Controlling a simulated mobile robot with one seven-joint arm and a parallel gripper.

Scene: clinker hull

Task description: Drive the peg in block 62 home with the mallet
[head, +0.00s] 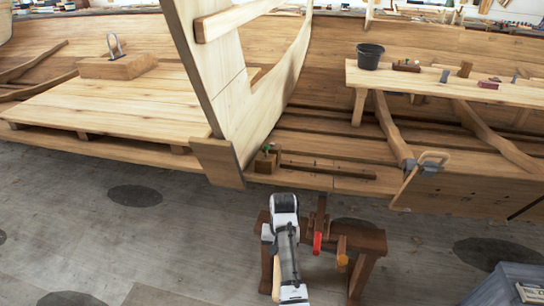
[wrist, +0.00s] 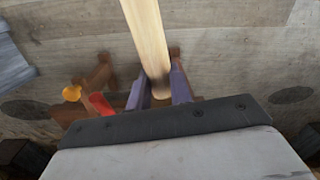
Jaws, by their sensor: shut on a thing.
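In the wrist view my gripper (wrist: 160,86) is shut on a pale wooden shaft (wrist: 148,35), which looks like the mallet's handle. The shaft runs away from the fingers to the top edge; no mallet head shows there. In the head view a short piece of pale wood (head: 276,281) shows beside my arm, low in the picture; the fingers are hidden there. A small wooden block (head: 265,162) with something green on it sits on the hull's edge, beyond my arm. I cannot read a number on it or make out a peg.
A low brown trestle (head: 368,243) with red- and orange-ended tools stands close around my arm. A tall pale frame (head: 225,80) rises behind the small block. A plank bench (head: 440,85) with a black bucket (head: 369,56) is at right. Floor at left is clear.

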